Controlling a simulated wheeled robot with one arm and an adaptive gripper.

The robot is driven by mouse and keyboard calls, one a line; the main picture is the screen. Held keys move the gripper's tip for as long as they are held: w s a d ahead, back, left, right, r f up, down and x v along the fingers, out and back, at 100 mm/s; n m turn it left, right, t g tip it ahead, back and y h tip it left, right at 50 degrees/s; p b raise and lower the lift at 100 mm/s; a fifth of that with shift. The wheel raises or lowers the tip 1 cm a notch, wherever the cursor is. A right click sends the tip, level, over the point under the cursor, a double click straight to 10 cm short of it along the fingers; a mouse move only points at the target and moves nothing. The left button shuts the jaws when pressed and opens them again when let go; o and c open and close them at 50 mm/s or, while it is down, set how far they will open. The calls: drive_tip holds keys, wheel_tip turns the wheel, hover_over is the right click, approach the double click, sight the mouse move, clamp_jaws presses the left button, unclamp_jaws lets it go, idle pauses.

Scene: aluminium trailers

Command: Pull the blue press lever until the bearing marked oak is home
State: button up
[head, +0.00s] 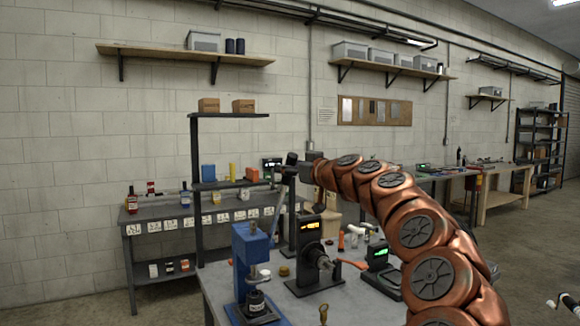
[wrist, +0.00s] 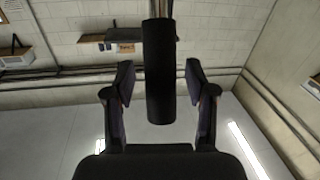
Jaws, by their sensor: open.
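The blue press (head: 250,262) stands at the front left of the grey bench. A grey bar, seemingly its lever (head: 276,212), rises beside it to my gripper (head: 291,170). In the wrist view my gripper (wrist: 160,95) is open, with one finger on each side of a dark cylindrical grip (wrist: 160,65). Gaps show between both fingers and the grip. The grip looks like the end of the lever, but the joint between them is unclear. A dark round part (head: 256,299) sits under the press ram on the blue base. No oak mark is readable, and seating depth cannot be told.
A shelved bench (head: 160,214) with labelled bins is against the wall. Floor at the lower left is clear.

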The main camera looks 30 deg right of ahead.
clamp_jaws()
idle(0.5)
